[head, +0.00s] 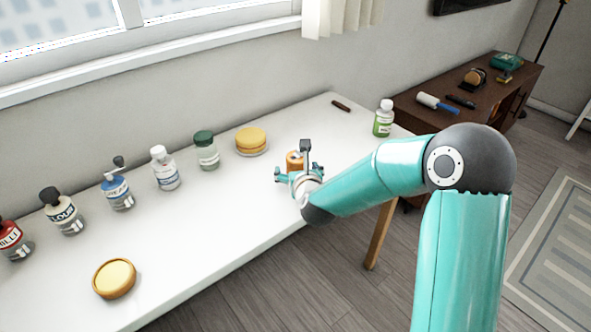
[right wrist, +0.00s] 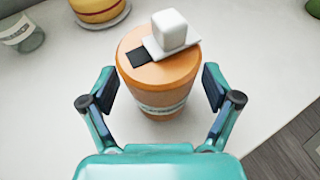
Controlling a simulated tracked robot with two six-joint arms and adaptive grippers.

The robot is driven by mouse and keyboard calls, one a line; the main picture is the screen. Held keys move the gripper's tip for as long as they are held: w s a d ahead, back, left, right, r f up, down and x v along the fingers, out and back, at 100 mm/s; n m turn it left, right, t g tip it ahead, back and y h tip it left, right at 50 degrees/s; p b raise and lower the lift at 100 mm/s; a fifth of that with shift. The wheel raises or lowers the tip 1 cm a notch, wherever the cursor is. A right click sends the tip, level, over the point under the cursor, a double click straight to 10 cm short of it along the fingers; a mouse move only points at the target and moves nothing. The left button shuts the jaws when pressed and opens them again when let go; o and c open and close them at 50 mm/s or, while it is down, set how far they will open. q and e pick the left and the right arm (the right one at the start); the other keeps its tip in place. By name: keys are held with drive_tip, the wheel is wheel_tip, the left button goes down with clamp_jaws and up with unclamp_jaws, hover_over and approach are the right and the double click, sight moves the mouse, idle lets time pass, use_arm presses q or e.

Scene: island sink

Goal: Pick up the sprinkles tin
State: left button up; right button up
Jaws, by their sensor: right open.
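An orange tin (right wrist: 160,80) with a pale label band stands upright on the white counter; I take it as the sprinkles tin. Its top carries a white cube-like piece on a white flap beside a dark square. In the head view the tin (head: 294,158) is partly hidden behind my right gripper (head: 298,173). My right gripper (right wrist: 158,88) is open in the right wrist view, with one finger on each side of the tin and a visible gap at both sides. My left gripper is not in view.
A yellow cake-like item (head: 251,139) and a green-lidded jar (head: 207,152) stand left of the tin. Several bottles line the counter further left. A green-labelled bottle (head: 383,122) stands at the right end. The counter's front edge (head: 235,266) is close to my gripper.

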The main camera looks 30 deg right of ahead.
drive_tip(key=c, duration=1.2)
drive_tip(key=shift+c, duration=0.7)
drive_tip(key=shift+r, duration=0.1)
